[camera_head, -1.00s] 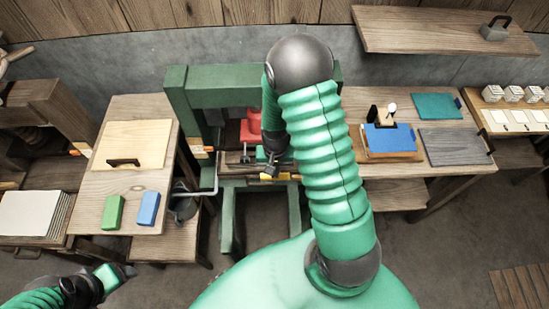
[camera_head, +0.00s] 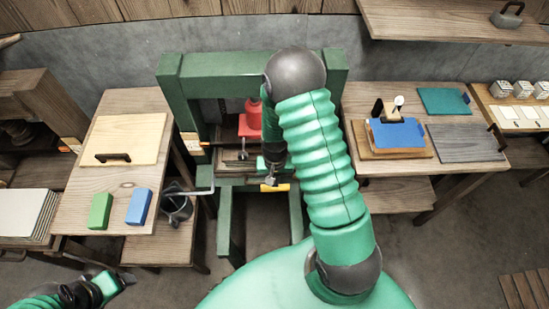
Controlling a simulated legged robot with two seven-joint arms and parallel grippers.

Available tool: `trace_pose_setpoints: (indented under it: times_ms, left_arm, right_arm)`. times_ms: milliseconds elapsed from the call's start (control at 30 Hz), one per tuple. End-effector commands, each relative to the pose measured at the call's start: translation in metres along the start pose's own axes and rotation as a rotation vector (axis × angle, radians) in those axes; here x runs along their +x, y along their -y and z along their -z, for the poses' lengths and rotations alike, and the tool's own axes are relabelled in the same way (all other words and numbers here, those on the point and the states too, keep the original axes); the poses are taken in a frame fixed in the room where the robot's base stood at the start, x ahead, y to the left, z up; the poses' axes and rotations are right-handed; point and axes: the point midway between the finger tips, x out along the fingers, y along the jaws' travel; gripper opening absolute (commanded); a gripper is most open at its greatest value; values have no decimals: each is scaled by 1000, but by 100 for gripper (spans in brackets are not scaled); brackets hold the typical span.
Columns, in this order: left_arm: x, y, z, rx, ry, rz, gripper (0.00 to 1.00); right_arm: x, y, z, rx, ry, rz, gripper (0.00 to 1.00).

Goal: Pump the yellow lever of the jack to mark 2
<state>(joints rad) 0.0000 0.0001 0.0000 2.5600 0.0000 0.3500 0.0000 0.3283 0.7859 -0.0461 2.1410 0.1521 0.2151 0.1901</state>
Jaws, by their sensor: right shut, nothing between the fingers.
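The green press frame (camera_head: 172,90) stands at the centre, with a red jack body (camera_head: 250,122) inside it. The yellow lever (camera_head: 281,187) shows as a short strip at the front of the press, below the red part. My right gripper (camera_head: 271,178) points down just above and at the lever, its fingers shut with nothing between them. Whether it touches the lever cannot be told. My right arm hides the press's right part, and no mark 2 is readable. My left gripper (camera_head: 122,279) is at the lower left, far from the press; its jaw opening is unclear.
The left table (camera_head: 75,208) holds a pale board (camera_head: 125,135), a green block (camera_head: 101,211) and a blue block (camera_head: 139,207). A dark pot (camera_head: 177,207) stands on the low bench. The right table (camera_head: 360,100) carries boards. Floor before the press is clear.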

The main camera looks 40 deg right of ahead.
Motion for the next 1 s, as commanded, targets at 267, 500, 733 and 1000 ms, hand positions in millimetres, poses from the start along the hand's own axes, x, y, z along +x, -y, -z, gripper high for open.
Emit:
trace_pose_setpoints:
  times_ms: [267, 500, 733, 1000]
  left_arm:
    - [27, 0, -6, 0, 0, 0, 71]
    - [-4, 0, 1, 0, 0, 0, 71]
    - [-42, 0, 10, 0, -1, 0, 71]
    - [-84, 0, 20, 0, 0, 0, 71]
  right_arm:
    - [36, 0, -2, 0, 4, 0, 0]
    - [0, 0, -1, 0, 1, 0, 0]
    - [-46, 0, -1, 0, 1, 0, 0]
    - [-98, 0, -1, 0, 2, -1, 0]
